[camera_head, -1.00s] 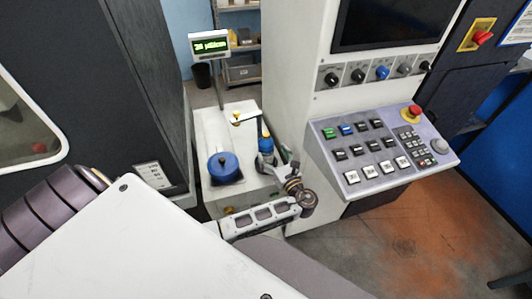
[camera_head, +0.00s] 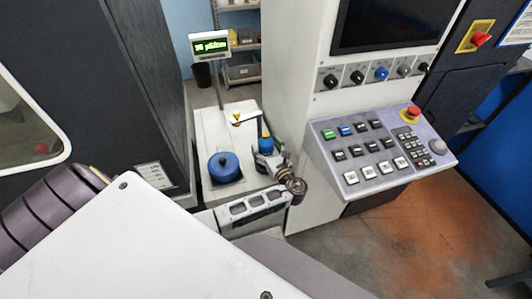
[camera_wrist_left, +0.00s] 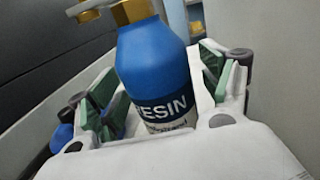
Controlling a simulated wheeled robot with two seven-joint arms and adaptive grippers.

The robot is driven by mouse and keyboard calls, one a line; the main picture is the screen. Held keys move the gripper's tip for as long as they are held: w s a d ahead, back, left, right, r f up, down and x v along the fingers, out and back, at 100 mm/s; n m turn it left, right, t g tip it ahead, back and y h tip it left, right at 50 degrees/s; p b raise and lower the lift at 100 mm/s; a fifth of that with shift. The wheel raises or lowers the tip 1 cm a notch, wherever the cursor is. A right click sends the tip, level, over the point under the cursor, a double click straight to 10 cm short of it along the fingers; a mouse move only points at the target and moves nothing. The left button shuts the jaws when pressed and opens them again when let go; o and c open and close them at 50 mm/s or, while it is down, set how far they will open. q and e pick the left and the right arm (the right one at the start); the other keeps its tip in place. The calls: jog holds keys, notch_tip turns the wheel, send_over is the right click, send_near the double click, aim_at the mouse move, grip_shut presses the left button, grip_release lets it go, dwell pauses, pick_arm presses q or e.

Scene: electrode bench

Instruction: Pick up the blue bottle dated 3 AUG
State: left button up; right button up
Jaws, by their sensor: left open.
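A blue bottle (camera_head: 265,144) stands on the light bench beside the white cabinet, partly hidden by my left gripper in the head view. In the left wrist view the bottle (camera_wrist_left: 155,62) is close up, with a brass-coloured cap and a dark label band ending in "ESIN". The smaller print below cannot be read, so I see no date. My left gripper (camera_head: 267,160) is open around the bottle. In the wrist view its green-padded fingers (camera_wrist_left: 158,85) lie on either side, with a visible gap at the right. My right gripper is not in view.
A round blue lidded object (camera_head: 224,166) sits left of the bottle. A small yellow-topped piece (camera_head: 237,119) and a post-mounted display (camera_head: 209,44) stand behind. A tall dark machine (camera_head: 120,90) bounds the left, and a button panel (camera_head: 375,150) juts out at the right.

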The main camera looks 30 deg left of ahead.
aim_at(266, 134)
pick_arm(q)
jog(key=c, duration=1.5)
jog(key=shift+r, duration=0.15)
jog(key=shift+r, duration=4.95)
